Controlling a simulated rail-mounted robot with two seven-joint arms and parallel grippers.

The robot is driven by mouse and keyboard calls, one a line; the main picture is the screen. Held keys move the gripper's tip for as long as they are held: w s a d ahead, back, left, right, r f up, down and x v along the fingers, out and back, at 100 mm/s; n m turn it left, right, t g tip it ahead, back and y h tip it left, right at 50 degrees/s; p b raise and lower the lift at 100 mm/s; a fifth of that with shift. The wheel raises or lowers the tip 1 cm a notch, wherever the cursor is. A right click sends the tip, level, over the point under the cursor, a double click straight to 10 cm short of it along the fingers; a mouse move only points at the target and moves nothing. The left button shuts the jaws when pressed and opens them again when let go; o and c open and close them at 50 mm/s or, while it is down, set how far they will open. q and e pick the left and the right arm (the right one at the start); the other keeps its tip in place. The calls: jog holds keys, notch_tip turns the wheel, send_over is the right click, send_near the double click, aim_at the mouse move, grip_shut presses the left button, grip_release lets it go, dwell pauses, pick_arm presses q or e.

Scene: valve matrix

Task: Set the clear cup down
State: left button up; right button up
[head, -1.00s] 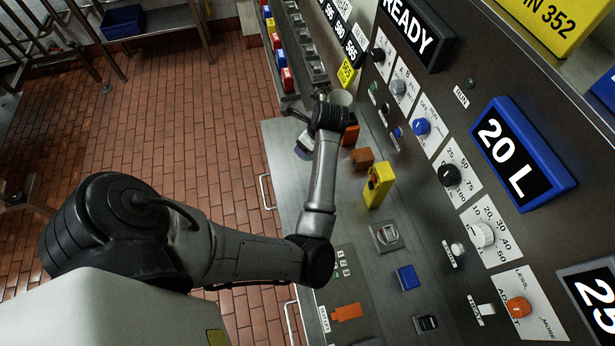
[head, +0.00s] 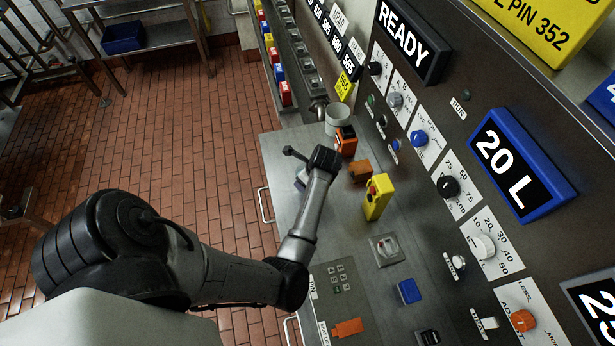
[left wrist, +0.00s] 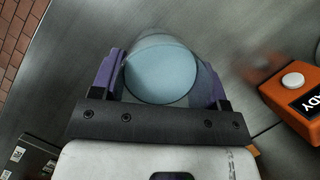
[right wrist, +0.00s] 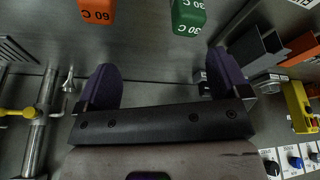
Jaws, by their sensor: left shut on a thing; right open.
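The clear cup (left wrist: 160,75) is between the purple fingers of my left gripper (left wrist: 162,62) in the left wrist view. A pale blue round area shows through it; I cannot tell whether that is liquid. The gripper is shut on the cup over the grey steel counter (left wrist: 60,65). I cannot tell whether its base touches the counter. My right gripper (right wrist: 164,82) is open and empty in the right wrist view, before a steel surface with an orange "60 C" block (right wrist: 97,10) and a green "30 C" block (right wrist: 188,16).
On the counter (head: 275,150) stand a grey round vessel (head: 338,120), an orange device (head: 346,140), a brown block (head: 360,171) and a yellow box (head: 377,197). The knob panel (head: 440,135) rises at the right. Bare counter lies left of these.

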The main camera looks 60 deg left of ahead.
pick_arm(q)
jog(key=shift+w, duration=0.1)
jog(key=shift+f, duration=0.2)
jog(key=o, duration=1.1)
jog(key=shift+r, duration=0.1)
jog(key=shift+r, duration=0.2)
jog(key=p+v, duration=0.3)
jog(key=v, duration=0.4)
jog(key=shift+d+r+p, duration=0.15)
jog(key=shift+r+p, duration=0.05)
jog(key=shift+p, duration=0.2)
